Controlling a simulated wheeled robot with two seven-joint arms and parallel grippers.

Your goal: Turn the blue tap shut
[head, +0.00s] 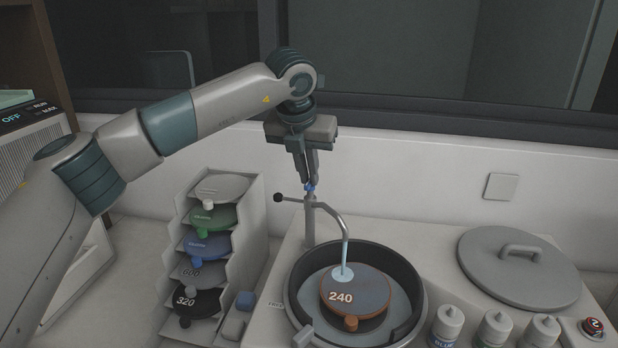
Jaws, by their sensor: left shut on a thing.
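The blue tap (310,188) sits on top of a grey, bent water pipe (345,222) at the back of the grinding bowl. My left gripper (310,182) points down from above and is shut on the tap, hiding most of it. A stream of water (345,252) runs from the spout onto the brown disc (372,287) marked 240 and spreads there in a pale patch. A thin side lever with a black knob (278,198) sticks out left from the pipe. My right gripper is not in view.
The dark bowl rim (424,300) surrounds the disc. A rack (250,215) of several discs stands left. A wall is close behind.

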